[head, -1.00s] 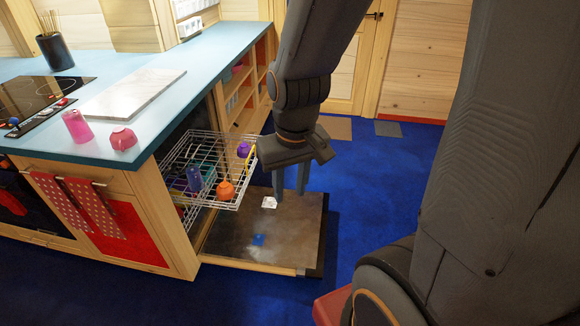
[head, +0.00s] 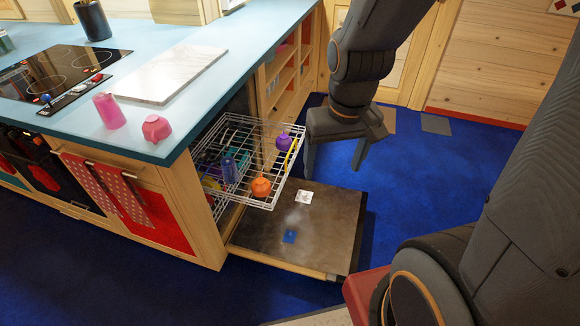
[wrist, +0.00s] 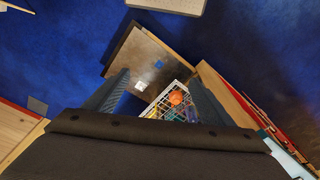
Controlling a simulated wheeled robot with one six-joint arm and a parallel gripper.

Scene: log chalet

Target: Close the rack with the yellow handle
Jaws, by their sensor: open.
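The wire rack (head: 268,204) is pulled out of the cabinet on the left, above a lowered door. Its yellow handle (head: 291,156) is on the right end. The rack holds an orange cup (head: 261,187), a purple cup (head: 283,142) and a blue glass (head: 229,170). My gripper (head: 334,168) is open and empty, pointing down just right of the handle, with no clear contact. In the wrist view, the rack (wrist: 152,108) and orange cup (wrist: 176,98) show between the fingers; the handle cannot be made out there.
The lowered door (head: 335,215) lies flat under the rack, with a white piece (head: 304,197) and a blue piece (head: 289,236) on it. The blue counter (head: 262,40) carries pink cups (head: 156,128) and a board (head: 172,75). Blue floor is free beyond the door.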

